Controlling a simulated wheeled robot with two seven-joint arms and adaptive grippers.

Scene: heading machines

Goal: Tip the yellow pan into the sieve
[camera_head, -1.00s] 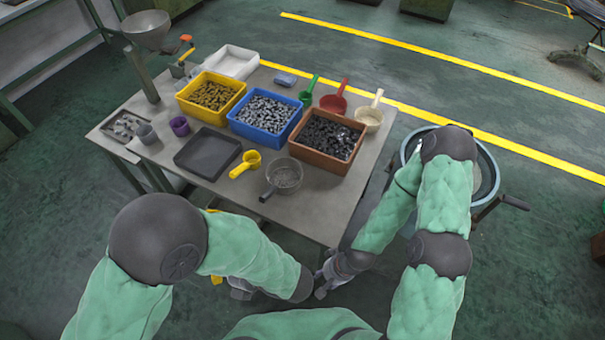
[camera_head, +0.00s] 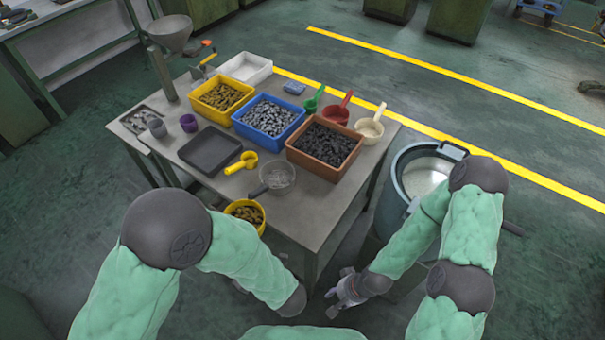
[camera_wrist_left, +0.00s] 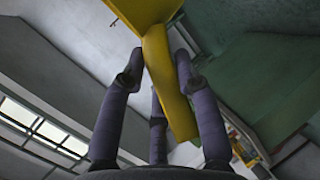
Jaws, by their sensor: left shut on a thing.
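The yellow pan (camera_head: 233,208) holds brownish-gold pieces and shows at the table's near edge, partly hidden behind my left arm. In the left wrist view, my left gripper (camera_wrist_left: 157,70) is shut on the yellow pan's handle (camera_wrist_left: 168,90), and the pan's body runs out of the picture at the top. My left gripper is hidden in the head view. A small round see-through mesh sieve (camera_head: 281,174) with a dark handle lies on the table, beyond and to the right of the pan. My right gripper (camera_head: 333,302) is low, off the table's near right side; its jaw gap is unclear.
The table (camera_head: 310,205) carries yellow, blue (camera_head: 268,118) and brown (camera_head: 325,147) bins of small parts. A dark tray (camera_head: 209,151), a yellow scoop (camera_head: 242,163) and other scoops stand around them. A round drum (camera_head: 398,193) with a pale inside stands right of the table.

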